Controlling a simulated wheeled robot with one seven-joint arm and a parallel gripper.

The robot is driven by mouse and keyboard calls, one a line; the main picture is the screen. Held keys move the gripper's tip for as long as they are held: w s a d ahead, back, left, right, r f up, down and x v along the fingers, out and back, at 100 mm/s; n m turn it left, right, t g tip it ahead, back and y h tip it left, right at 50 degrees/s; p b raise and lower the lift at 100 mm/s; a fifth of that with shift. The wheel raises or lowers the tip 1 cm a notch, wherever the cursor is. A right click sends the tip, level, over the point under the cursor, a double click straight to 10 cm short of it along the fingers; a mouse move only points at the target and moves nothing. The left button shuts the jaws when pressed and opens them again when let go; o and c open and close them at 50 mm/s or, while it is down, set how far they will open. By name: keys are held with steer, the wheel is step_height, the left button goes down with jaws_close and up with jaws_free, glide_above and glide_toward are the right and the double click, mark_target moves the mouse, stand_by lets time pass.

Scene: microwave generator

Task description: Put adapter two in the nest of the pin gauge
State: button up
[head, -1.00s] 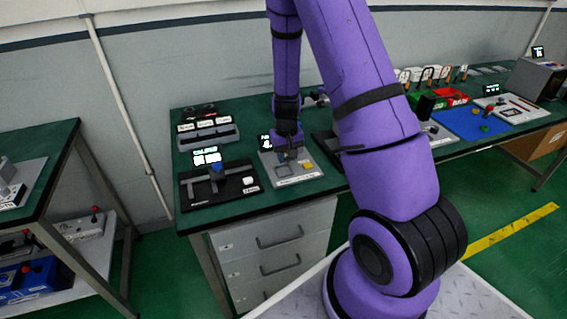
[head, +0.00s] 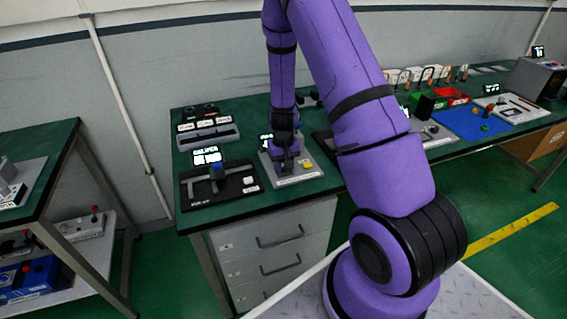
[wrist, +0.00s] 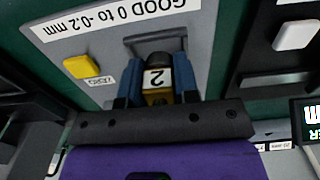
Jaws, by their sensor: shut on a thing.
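Adapter two (wrist: 157,76) has a dark rounded end, a white label reading 2 and a yellowish part. My gripper (wrist: 158,82) is shut on it, with one blue finger on each side. The pin gauge (wrist: 95,40) is a grey board with a "GOOD 0 to -0.2 mm" label and a yellow zero button (wrist: 78,67). My gripper is over the gauge, by a dark raised bracket (wrist: 155,38). The nest is hidden behind the adapter and fingers, so I cannot tell if the adapter touches it. In the head view my gripper hides the adapter above the gauge (head: 299,178).
The black caliper station (head: 225,195) stands just left of the gauge. A grey rack (head: 207,137) is behind it. Another dark device (head: 327,146) stands close on the right. A blue mat (head: 470,124) and red and green bins lie farther right.

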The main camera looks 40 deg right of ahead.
steer(key=shift+f, duration=0.25)
steer(key=o, duration=0.9)
steer(key=shift+o, duration=0.4)
step_height(320, 180, up, 13)
steer(key=shift+r, duration=0.1)
steer(key=s+a+r+n+t, duration=0.1)
steer(key=s+a+r, duration=0.2)
steer(key=r, duration=0.4)
steer(key=s+a+r+t+y, duration=0.1)
steer(key=s+a+r, duration=0.2)
steer(key=r, duration=0.4)
steer(key=s+a+r+n+t, duration=0.1)
steer(key=s+a+r, duration=0.2)
steer(key=r, duration=0.3)
steer(key=s+a+r+t, duration=0.1)
steer(key=s+r, duration=0.3)
steer(key=s, duration=0.4)
steer(key=s+a+r+n+t+h, duration=0.1)
steer(key=s+a+r, duration=0.2)
steer(key=s, duration=0.6)
steer(key=shift+w+v, duration=0.25)
steer(key=shift+v, duration=0.9)
steer(key=shift+r, duration=0.1)
